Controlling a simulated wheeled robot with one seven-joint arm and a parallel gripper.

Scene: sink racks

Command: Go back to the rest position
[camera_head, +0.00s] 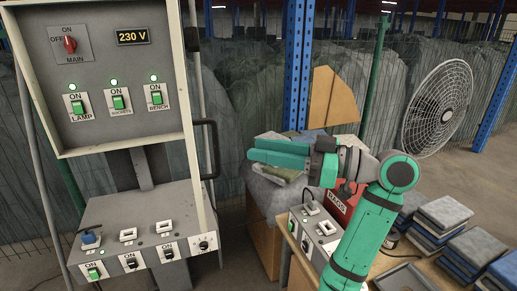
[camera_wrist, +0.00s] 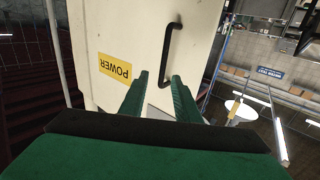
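My green gripper (camera_head: 256,150) is raised in the middle of the head view, its fingers pointing left toward the power cabinet (camera_head: 112,146). In the wrist view my gripper (camera_wrist: 159,76) shows its two fingers apart with nothing between them, so it is open and empty. Beyond the fingers is the cabinet's pale door (camera_wrist: 110,32) with a yellow POWER label (camera_wrist: 114,67) and a black handle (camera_wrist: 172,52). The door is seen edge-on in the head view, with its handle (camera_head: 215,148) sticking out right. Whether the fingers touch the door is not clear; they look apart from the handle.
Below the cabinet is a grey switch box (camera_head: 145,225). Another switch box (camera_head: 315,228) and a red RAGS box (camera_head: 340,203) stand below my arm. Stacked cloths (camera_head: 445,215) lie at right. A fan (camera_head: 437,108) and blue post (camera_head: 298,65) stand behind.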

